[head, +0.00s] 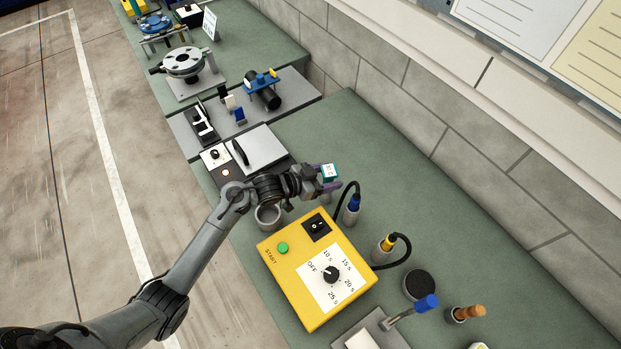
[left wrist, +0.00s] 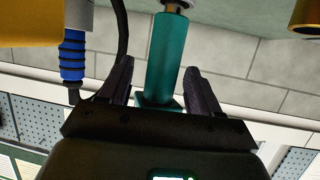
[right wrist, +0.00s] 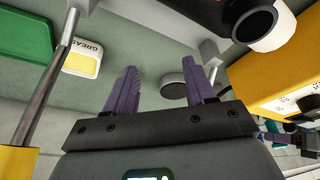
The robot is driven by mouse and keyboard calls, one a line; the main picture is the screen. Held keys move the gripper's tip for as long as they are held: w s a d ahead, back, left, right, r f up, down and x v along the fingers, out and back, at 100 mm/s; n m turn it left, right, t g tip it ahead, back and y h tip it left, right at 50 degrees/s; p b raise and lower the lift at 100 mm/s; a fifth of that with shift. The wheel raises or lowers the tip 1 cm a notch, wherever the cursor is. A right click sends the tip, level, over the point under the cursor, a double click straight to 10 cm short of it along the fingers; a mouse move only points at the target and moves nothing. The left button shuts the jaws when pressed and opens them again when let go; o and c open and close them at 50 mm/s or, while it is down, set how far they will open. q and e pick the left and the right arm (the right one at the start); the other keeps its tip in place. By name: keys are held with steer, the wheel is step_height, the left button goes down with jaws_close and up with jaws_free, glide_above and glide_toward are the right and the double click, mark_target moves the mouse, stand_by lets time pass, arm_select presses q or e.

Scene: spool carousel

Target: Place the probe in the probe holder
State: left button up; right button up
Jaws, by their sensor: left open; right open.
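A teal-handled upright tool with a square flange, possibly the probe, stands between my left gripper's spread fingers (left wrist: 160,85); its handle (left wrist: 163,55) shows in the left wrist view, its metal end at a silver ring. A blue corded handle (head: 353,204) and a yellow corded one (head: 388,243) stand upright in small holders. I cannot tell which is the probe holder. My right gripper (right wrist: 160,90) is open and empty.
A yellow control box (head: 295,284) with a dial and green button stands in front of my left gripper. A grey cup (head: 268,215), a dark round pad (head: 419,285) and a blue-handled tool (head: 427,302) are nearby. The green bench right of the corded handles is clear.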

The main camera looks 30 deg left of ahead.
arm_select(q)
steer(key=v, duration=1.1)
steer(key=shift+s+a, duration=0.2)
steer(key=shift+s, duration=0.15)
steer(key=shift+r, duration=0.2)
